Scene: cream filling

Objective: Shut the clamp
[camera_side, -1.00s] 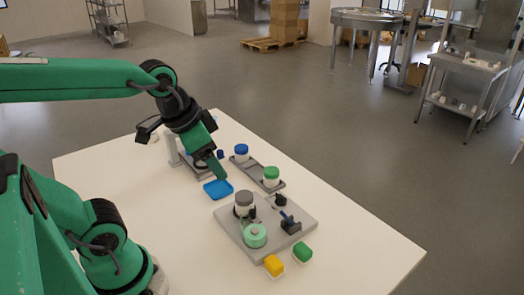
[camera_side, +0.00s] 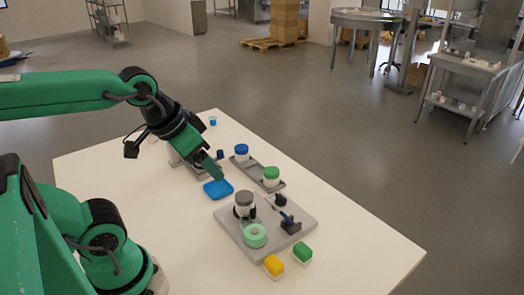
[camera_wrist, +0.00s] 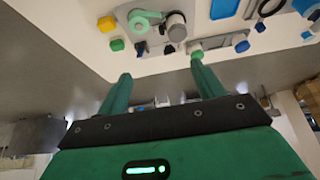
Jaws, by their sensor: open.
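My gripper (camera_side: 213,170) is in the air above the table near the blue tray. In the wrist view its two green fingers (camera_wrist: 162,84) are spread wide with nothing between them. A grey plate (camera_side: 301,208) carries a grey-lidded jar (camera_side: 245,203) with dark parts around its base. A dark blue and black lever fitting (camera_side: 290,224), which looks like the clamp, stands on the plate right of the jar; whether it is open or shut is too small to tell. It also shows in the wrist view (camera_wrist: 140,47). My gripper is apart from it.
The blue tray (camera_side: 218,189) lies left of the plate. Blue-lidded (camera_side: 241,151) and green-lidded (camera_side: 271,176) jars stand on a grey strip behind. A pale green round piece (camera_side: 255,236) is on the plate. Yellow (camera_side: 273,265) and green (camera_side: 302,252) blocks lie in front. The right table end is clear.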

